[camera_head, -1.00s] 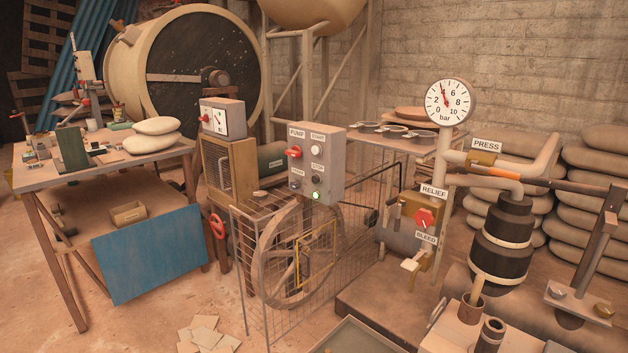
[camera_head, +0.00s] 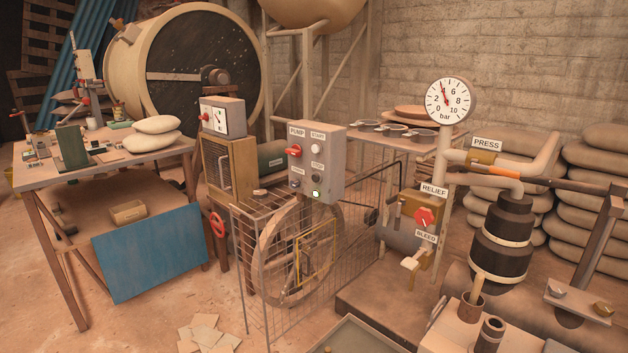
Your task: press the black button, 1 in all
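The grey pump control box (camera_head: 331,158) stands in the middle of the view behind a wire guard. Its front has labels for pump, start and stop. A white button (camera_head: 318,149) is under the start label. A red switch handle (camera_head: 293,151) is at the upper left of the front, with a small dark knob (camera_head: 295,183) below it. Neither of my grippers is in view.
A wire guard (camera_head: 350,235) surrounds a large wheel under the box. A workbench (camera_head: 85,176) stands at the left. At the right are a pressure gauge (camera_head: 448,101), a red relief knob (camera_head: 424,217) and a dark press cylinder (camera_head: 502,240). The space before the box front looks clear.

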